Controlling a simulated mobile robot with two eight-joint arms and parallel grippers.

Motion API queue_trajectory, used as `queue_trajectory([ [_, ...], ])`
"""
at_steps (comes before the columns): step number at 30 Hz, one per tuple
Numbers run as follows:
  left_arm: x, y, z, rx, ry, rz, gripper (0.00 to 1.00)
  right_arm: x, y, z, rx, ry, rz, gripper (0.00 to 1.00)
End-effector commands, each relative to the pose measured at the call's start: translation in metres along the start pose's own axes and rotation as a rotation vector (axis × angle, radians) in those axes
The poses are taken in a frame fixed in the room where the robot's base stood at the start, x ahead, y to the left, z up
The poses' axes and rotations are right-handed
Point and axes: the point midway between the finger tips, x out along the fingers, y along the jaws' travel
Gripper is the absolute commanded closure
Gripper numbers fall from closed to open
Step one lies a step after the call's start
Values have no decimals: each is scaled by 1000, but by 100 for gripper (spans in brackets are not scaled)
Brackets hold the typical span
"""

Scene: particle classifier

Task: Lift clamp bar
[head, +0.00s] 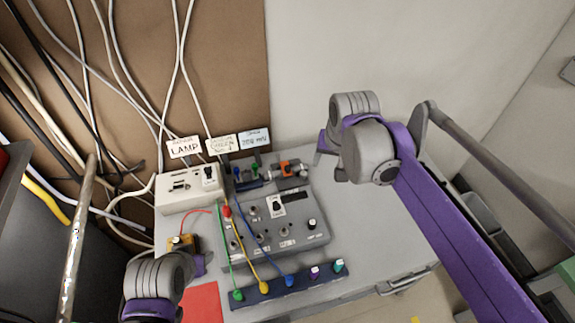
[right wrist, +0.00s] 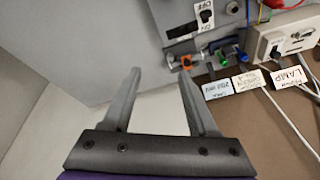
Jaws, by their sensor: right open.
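A small fixture with an orange block and a metal cylinder (head: 290,170) sits at the back of the grey table, right of the blue and green plugs. It looks like the clamp, but I cannot clearly make out a separate bar. It also shows in the right wrist view (right wrist: 186,62), near the tip of one finger. My right gripper (right wrist: 160,74) is open and empty, its fingers pointing toward the table's back edge beside the fixture. In the head view the right wrist mostly hides its fingers. My left gripper (head: 200,264) is at the table's front left, its jaws unclear.
A grey control box (head: 275,228) with knobs and coloured cables fills the middle of the table. A white lamp box (head: 186,188) stands to its left, with labels (head: 222,145) behind. A dark socket strip (head: 300,287) and a red sheet (head: 203,303) lie in front. Loose cables hang behind.

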Motion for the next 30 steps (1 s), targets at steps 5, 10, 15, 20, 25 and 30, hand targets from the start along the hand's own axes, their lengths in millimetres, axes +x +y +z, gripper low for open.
queue_trajectory([
  [5,11,0,15,0,-15,0,50,34,-35,-49,95,-90,28,41],
  [10,19,0,25,0,-24,0,50,75,-67,-84,188,-167,66,41],
  [15,26,0,33,0,-32,0,50,119,-93,-102,269,-229,108,41],
  [20,29,0,37,0,-35,0,50,146,-106,-108,318,-262,137,41],
  [25,30,0,38,0,-35,0,50,158,-110,-108,335,-273,148,41],
  [30,32,0,40,0,-37,0,50,178,-108,-102,335,-273,148,41],
])
